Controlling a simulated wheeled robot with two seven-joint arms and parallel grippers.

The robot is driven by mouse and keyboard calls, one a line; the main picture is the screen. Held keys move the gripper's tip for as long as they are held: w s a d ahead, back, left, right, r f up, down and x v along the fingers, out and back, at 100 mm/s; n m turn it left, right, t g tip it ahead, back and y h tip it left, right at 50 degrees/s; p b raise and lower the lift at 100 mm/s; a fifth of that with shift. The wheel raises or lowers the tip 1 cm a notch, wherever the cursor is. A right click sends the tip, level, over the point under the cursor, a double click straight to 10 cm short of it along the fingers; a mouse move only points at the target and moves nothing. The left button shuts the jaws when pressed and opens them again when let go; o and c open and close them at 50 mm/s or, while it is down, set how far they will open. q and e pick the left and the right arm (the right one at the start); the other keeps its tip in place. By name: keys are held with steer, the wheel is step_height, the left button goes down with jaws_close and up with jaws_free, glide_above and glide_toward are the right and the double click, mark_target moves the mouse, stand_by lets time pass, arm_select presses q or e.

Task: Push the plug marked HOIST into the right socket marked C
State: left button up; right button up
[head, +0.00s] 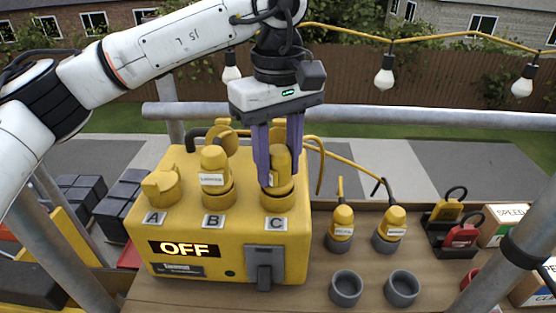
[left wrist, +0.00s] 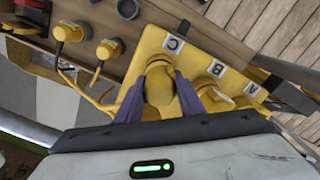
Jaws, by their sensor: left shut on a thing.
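My left gripper (head: 278,150) comes down from above, its purple fingers shut on a yellow plug (head: 281,168) at socket C (head: 279,200). The plug stands upright over the socket, its lower end at the yellow collar; I cannot tell how deep it sits. Its white label is mostly hidden by a finger, so I cannot read it. In the left wrist view the plug (left wrist: 159,88) is between the fingers, beside the C mark. Socket B holds another labelled yellow plug (head: 214,170). Socket A (head: 161,186) has a yellow cover. My right gripper is not in view.
The yellow box (head: 225,240) shows OFF and has a grey lever (head: 264,262) below C. Two yellow plugs (head: 342,222) (head: 392,222) stand in grey holders to the right; two empty holders (head: 346,288) (head: 402,288) are in front. A horizontal pipe (head: 430,118) runs behind.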

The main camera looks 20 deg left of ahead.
arm_select(q)
steer(key=shift+f, duration=0.3)
steer(key=o, duration=0.9)
steer(key=shift+r, duration=0.1)
step_height(320, 180, up, 6)
steer(key=p, duration=0.4)
steer(key=shift+r, duration=2.5)
